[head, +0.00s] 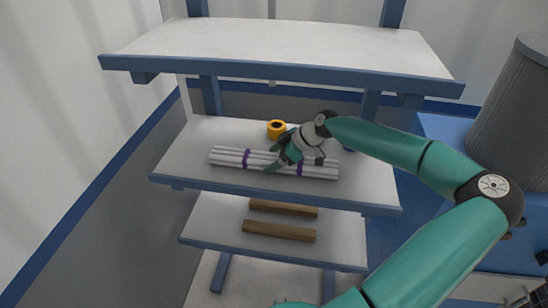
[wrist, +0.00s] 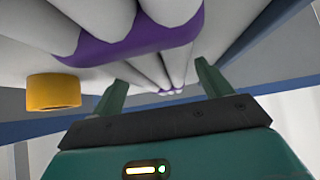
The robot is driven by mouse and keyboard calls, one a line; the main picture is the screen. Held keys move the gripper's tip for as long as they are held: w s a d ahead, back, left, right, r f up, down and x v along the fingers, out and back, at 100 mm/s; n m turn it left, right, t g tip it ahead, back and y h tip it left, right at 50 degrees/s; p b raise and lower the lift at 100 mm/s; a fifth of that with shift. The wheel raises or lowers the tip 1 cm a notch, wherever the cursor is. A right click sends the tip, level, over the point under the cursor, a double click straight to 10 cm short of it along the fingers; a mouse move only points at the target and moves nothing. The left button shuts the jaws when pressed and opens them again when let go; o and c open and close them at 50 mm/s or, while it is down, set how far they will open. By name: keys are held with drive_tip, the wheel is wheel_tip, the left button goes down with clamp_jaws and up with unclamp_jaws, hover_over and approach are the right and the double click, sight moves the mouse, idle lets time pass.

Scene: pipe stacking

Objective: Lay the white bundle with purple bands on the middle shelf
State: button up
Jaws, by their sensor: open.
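The white bundle with purple bands (head: 232,158) lies lengthwise on the middle shelf (head: 190,142). In the wrist view the bundle (wrist: 175,8) fills the upper middle, with a wide purple band near and another farther off. My gripper (head: 284,157) is at the middle of the bundle, over and around it. In the wrist view my gripper (wrist: 158,85) is open, with one finger on each side of the pipes. Whether the fingers touch the pipes cannot be told. My gripper hides part of the bundle's middle in the head view.
A yellow roll (head: 276,129) stands on the middle shelf behind the bundle, left of my gripper in the wrist view (wrist: 53,92). The top shelf (head: 280,42) is empty and overhangs. Two brown bars (head: 279,231) lie on the lower shelf (head: 210,228). A grey ribbed bin (head: 515,115) stands at right.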

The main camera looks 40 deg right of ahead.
drive_tip(key=v, duration=1.2)
drive_tip(key=shift+s+a, duration=0.1)
